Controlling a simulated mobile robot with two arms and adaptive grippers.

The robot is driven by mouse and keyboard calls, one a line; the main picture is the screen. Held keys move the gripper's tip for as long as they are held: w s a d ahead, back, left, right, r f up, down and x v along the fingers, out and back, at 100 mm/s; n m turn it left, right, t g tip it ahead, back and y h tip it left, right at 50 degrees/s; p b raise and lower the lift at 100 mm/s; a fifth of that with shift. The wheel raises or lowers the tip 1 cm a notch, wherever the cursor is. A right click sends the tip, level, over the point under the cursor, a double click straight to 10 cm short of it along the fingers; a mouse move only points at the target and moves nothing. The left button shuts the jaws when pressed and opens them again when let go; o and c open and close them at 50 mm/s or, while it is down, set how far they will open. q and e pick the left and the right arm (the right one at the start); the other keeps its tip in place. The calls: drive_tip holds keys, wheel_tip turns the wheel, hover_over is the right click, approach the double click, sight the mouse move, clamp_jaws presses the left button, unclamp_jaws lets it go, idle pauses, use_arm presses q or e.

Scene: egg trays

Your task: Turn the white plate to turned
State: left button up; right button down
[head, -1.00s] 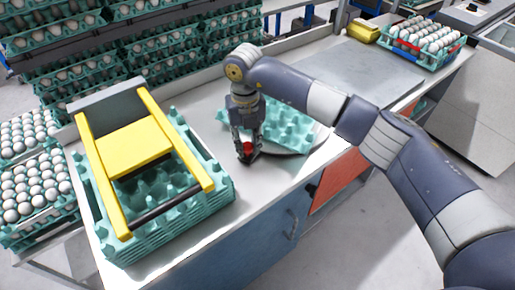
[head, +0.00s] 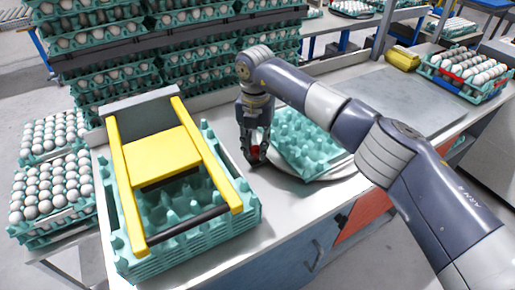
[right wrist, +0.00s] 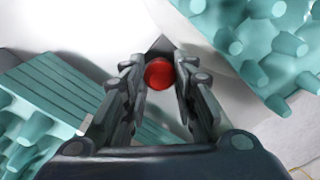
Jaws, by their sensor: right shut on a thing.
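The white plate (head: 340,172) is a round, flat disc on the counter, mostly covered by a teal egg tray (head: 303,140). My right gripper (head: 257,160) points down at the plate's left side, between the plate and the stack with the yellow frame. It is shut on a small red knob (right wrist: 159,74), which shows between both fingers in the right wrist view. A dark piece (right wrist: 161,45) shows just behind the knob. How the knob joins the plate is hidden. The tray looks empty. My left gripper is not in view.
A stack of teal trays (head: 190,240) with a yellow frame (head: 158,157) stands close left of my right gripper. Racks of eggs (head: 110,85) stand behind. A metal surface (head: 385,95) and another egg tray (head: 465,72) lie to the right.

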drive_tip(key=shift+w+a+r, duration=0.1)
drive_tip(key=shift+w+r, duration=0.05)
drive_tip(key=shift+w, duration=0.1)
idle(0.4)
drive_tip(key=c, duration=1.3)
unclamp_jaws()
drive_tip(key=shift+o, duration=0.3)
drive_tip(key=shift+a, duration=0.1)
drive_tip(key=shift+r, duration=0.1)
wheel_tip(320, 180, up, 12)
drive_tip(key=shift+f, duration=0.2)
drive_tip(key=shift+f, duration=0.1)
